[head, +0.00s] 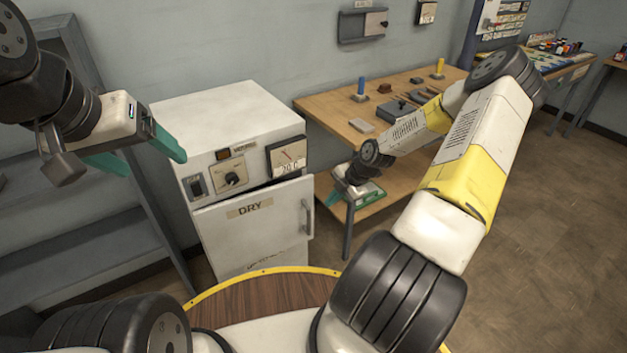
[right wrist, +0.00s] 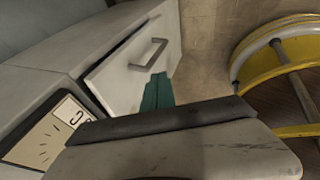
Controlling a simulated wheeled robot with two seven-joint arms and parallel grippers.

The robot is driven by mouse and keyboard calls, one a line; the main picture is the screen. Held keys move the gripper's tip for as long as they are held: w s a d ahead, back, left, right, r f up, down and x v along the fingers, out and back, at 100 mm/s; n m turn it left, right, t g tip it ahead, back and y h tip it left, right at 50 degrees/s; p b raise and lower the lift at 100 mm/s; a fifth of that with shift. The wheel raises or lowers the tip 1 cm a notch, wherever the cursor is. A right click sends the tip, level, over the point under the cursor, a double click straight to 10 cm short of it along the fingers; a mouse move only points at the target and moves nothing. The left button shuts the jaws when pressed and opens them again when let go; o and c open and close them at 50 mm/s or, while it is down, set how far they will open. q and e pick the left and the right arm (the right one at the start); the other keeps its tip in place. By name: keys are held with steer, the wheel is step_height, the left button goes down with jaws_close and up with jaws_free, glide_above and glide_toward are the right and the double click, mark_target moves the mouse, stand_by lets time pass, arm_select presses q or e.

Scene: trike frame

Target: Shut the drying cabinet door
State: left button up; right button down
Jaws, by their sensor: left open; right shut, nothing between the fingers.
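The white drying cabinet (head: 215,115) stands left of centre in the head view. Its door (head: 260,222), labelled DRY, stands slightly ajar, with a dark gap along its top edge. The door's handle (head: 306,217) is near its right edge. In the right wrist view the door (right wrist: 120,75) and handle (right wrist: 148,54) also show, with the gap beside the cabinet body. My right gripper (head: 340,200) is shut and empty, just right of the handle; whether it touches the door I cannot tell. My left gripper (head: 155,164) is open and empty, in the air left of the cabinet.
A wooden workbench (head: 318,103) with small parts stands right of the cabinet, behind my right arm. A dark grey shelf rack (head: 95,200) is on the left. Open floor (head: 555,190) lies on the right. Switch boxes (head: 360,25) hang on the wall.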

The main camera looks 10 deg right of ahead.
steer(key=w+a+f+m+t, duration=0.1)
steer(key=w+a+f+m, duration=0.2)
steer(key=w+f, duration=0.4)
steer(key=shift+w+a+f+m+y, duration=0.2)
steer(key=shift+w+a+m+y, duration=0.15)
steer(key=shift+w, duration=0.3)
